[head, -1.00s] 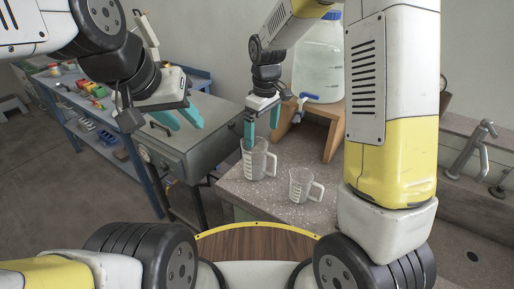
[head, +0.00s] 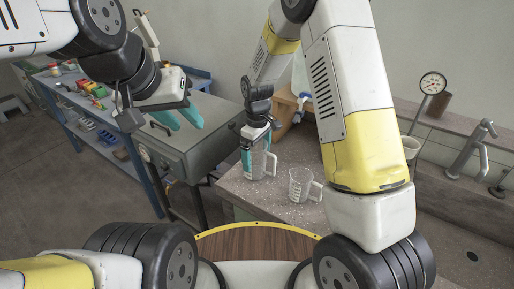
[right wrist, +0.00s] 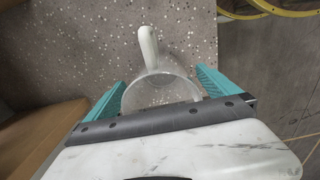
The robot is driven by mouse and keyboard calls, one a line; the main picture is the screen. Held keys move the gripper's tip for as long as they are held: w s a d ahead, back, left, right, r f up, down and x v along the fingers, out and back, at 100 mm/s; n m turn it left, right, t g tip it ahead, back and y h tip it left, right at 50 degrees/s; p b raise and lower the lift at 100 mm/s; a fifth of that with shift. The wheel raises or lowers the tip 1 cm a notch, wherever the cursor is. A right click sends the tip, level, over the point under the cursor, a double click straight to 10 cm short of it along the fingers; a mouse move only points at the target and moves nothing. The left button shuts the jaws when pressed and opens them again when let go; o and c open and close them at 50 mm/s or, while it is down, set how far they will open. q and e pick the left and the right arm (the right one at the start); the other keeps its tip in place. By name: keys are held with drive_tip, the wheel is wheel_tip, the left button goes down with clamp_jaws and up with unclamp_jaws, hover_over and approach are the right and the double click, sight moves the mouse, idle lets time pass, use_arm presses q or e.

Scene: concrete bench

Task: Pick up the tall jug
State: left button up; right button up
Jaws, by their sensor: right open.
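The tall jug (head: 256,166), clear with a handle on its right side, stands upright near the left edge of the speckled bench. My right gripper (head: 257,155) is lowered over it. In the right wrist view the jug (right wrist: 162,92) sits between the two teal fingers (right wrist: 162,95), its handle pointing up in the picture. The fingers are open on either side of it; whether either one touches it is hard to tell. A shorter clear jug (head: 300,186) stands to its right. My left gripper (head: 182,118) is open and empty, up at the left.
The speckled bench top (head: 262,203) has free room in front of the jugs. A wooden stand (head: 283,112) is behind, partly hidden by my right arm. A tap (head: 473,150) and a dial gauge (head: 432,83) are at right. A grey metal chest (head: 190,148) is left of the bench.

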drive_tip(key=c, duration=1.4)
drive_tip(key=shift+r, duration=0.1)
drive_tip(key=shift+c, duration=0.2)
